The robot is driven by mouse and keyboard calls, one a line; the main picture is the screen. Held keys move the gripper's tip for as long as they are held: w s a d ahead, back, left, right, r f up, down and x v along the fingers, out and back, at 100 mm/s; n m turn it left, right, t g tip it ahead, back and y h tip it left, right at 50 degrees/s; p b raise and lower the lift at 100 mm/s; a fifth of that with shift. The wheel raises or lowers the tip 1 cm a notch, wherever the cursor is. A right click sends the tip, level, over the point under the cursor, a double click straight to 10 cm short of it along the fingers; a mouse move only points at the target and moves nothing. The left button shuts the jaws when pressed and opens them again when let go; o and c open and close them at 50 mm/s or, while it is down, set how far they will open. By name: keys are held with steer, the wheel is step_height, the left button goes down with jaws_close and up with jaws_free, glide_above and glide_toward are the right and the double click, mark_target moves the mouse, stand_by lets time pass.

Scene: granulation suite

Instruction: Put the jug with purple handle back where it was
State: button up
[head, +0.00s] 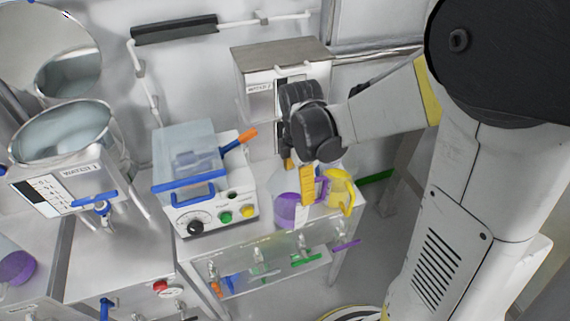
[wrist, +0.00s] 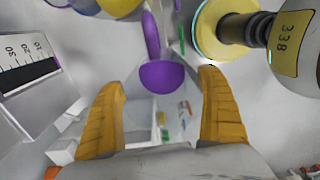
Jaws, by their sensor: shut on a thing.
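The jug with purple handle (head: 285,208) is a clear vessel with purple showing low on its side. It is at the right end of the white bench, under my gripper (head: 299,180). My gripper's yellow fingers are shut on it. In the wrist view the clear jug (wrist: 165,77) is between the two fingers (wrist: 162,92), with its purple handle (wrist: 151,35) pointing up the picture. Whether its base touches the bench top cannot be told. A jug with yellow parts (head: 341,190) is close on its right.
A control box (head: 215,210) with knobs and a blue-handled clear container (head: 188,160) stands left of the jug. A metal-topped box (head: 280,55) is behind. Small coloured-handled tools (head: 258,262) hang at the bench front. A vessel with purple (head: 15,268) is at far left.

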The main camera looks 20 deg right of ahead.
mark_target(294, 179)
steer(key=w+f, duration=0.1)
steer(key=w+f+b, duration=0.1)
steer(key=w, duration=0.1)
steer(key=shift+w+f, duration=0.15)
steer(key=shift+f, duration=0.15)
steer(key=shift+r, duration=0.15)
steer(key=shift+f+b, duration=0.2)
steer(key=shift+b, duration=0.15)
steer(key=o, duration=1.1)
steer(key=shift+o, duration=0.2)
steer(key=shift+r, duration=0.15)
